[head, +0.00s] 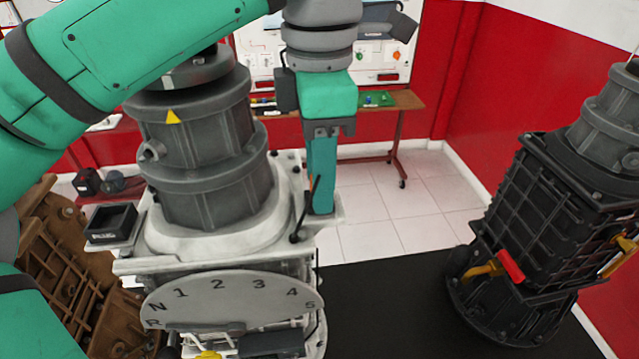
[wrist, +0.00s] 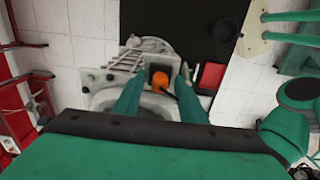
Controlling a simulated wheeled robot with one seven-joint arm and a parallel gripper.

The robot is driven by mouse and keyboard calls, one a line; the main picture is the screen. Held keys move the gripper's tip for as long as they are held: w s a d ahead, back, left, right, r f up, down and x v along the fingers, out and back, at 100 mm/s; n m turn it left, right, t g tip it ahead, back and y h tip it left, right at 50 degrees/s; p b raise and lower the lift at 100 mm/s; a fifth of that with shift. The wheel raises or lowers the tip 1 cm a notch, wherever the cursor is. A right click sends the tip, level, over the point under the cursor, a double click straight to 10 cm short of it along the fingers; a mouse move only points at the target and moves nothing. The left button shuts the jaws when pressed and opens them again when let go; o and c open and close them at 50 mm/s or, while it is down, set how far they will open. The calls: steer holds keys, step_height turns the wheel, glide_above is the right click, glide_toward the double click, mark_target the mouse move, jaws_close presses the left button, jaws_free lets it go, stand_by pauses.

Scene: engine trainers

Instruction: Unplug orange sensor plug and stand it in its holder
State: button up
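The orange sensor plug (wrist: 157,77) shows in the wrist view, with a dark part around it and a dark cable beside it. It sits at the pale engine trainer, between my gripper's fingers in the picture, with gaps on both sides. My gripper (wrist: 160,72) is open, its two teal fingers apart. In the head view my gripper (head: 321,205) points down by the right side of the grey and white engine trainer (head: 205,185).
A small black open tray (head: 110,223) sits at the trainer's left. A numbered gear dial (head: 235,300) faces me. A second dark engine (head: 535,215) with a red-tipped lever (head: 511,265) stands right. In the wrist view a red block (wrist: 211,76) lies right of the fingers.

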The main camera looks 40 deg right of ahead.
steer(key=shift+c, duration=0.7)
jaws_close()
steer(key=shift+r, duration=0.15)
steer(key=shift+w+r, duration=0.1)
steer(key=shift+r, duration=0.5)
steer(key=shift+a+r, duration=0.1)
steer(key=shift+r, duration=2.15)
